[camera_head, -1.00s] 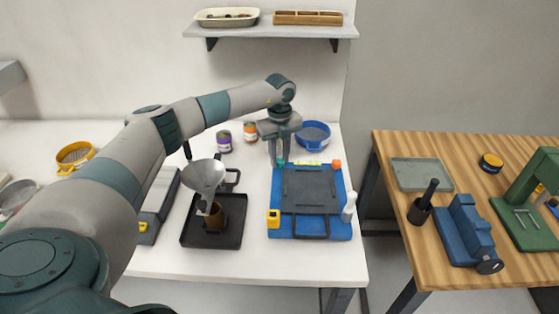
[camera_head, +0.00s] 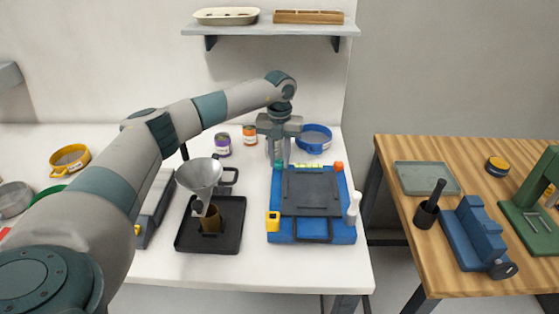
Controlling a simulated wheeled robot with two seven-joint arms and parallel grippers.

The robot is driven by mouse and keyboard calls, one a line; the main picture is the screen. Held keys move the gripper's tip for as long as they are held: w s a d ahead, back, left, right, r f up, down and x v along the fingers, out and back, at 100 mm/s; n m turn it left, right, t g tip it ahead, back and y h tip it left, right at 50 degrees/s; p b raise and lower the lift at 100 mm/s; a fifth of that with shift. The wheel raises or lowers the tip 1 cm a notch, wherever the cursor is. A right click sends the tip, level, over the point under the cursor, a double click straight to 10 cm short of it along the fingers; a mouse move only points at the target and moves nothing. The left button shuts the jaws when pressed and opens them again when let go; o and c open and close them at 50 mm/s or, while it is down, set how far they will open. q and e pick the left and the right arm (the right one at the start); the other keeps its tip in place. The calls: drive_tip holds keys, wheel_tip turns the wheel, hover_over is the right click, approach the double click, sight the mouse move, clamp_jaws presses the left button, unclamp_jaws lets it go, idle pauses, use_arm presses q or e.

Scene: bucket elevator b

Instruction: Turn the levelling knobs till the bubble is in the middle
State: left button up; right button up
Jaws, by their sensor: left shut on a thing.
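A blue levelling base (camera_head: 345,228) with a dark grey plate (camera_head: 310,188) on top lies on the white table. A green knob (camera_head: 278,167) is at its back left corner, an orange knob (camera_head: 338,168) at its back right, and a yellow knob (camera_head: 273,218) at its front left. A pale yellowish level vial (camera_head: 309,167) lies along the back edge; the bubble is too small to make out. My left gripper (camera_head: 279,160) points down over the back left corner, its fingers shut on the green knob. My right gripper is not in view.
A black tray (camera_head: 230,240) with a funnel (camera_head: 199,175) over a brown cup stands left of the base. Two small cans and a blue sieve (camera_head: 314,136) are behind. A white bottle (camera_head: 353,208) stands close at the right. A wooden table (camera_head: 400,150) is further right.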

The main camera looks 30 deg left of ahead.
sight(280, 162)
use_arm(q)
drive_tip(key=shift+w+r, duration=0.1)
drive_tip(key=shift+r, duration=0.05)
drive_tip(key=o, duration=1)
drive_tip(key=shift+o, duration=0.2)
drive_tip(key=shift+r+b, duration=0.3)
drive_tip(key=shift+r, duration=0.3)
wheel_tip(280, 162, up, 5)
drive_tip(key=shift+r+b, duration=0.15)
drive_tip(key=shift+b, duration=0.7)
wheel_tip(280, 162, up, 11)
drive_tip(key=b, duration=0.2)
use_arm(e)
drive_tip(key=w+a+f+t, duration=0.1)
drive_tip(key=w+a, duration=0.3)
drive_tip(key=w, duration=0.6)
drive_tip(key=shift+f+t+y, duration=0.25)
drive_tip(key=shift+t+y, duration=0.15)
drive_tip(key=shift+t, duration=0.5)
